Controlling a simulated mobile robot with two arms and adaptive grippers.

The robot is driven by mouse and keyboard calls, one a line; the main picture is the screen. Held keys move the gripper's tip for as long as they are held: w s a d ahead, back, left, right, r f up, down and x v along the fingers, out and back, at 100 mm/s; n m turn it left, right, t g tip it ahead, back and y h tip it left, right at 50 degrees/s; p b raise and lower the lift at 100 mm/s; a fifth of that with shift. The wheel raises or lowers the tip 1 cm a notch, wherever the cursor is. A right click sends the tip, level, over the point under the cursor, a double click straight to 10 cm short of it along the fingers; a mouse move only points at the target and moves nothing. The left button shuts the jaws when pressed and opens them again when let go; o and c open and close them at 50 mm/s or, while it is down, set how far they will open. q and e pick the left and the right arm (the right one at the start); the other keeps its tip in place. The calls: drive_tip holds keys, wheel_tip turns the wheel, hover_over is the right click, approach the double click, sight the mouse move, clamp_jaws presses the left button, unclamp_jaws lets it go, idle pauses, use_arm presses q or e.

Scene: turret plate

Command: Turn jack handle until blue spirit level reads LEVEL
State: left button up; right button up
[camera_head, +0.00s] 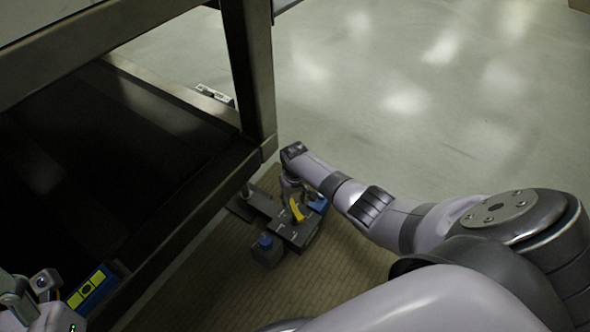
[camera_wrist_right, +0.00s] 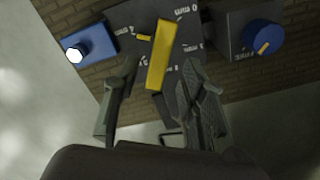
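The jack (camera_head: 265,208) is a dark grey device on the brown floor by the frame's leg. Its yellow handle (camera_head: 297,210) shows below my right gripper (camera_head: 292,187). In the right wrist view the handle (camera_wrist_right: 160,50) lies over a dark dial plate with white marks. My right gripper's two fingers (camera_wrist_right: 160,72) are spread, one on each side of the handle's near end, with gaps visible. The blue spirit level (camera_head: 88,291) with a yellow window is at the lower left; its reading is too small to tell. My left gripper (camera_head: 22,296) is partly cut off beside it.
A grey block with a blue knob (camera_wrist_right: 262,36) sits beside the dial plate. A blue box with a white hexagonal fitting (camera_wrist_right: 92,44) is on the other side. The dark metal frame (camera_head: 250,70) rises close to the jack. The pale floor at the right is clear.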

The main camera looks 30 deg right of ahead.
wheel_tip(320, 180, up, 8)
idle(0.5)
drive_tip(key=shift+s, duration=0.1)
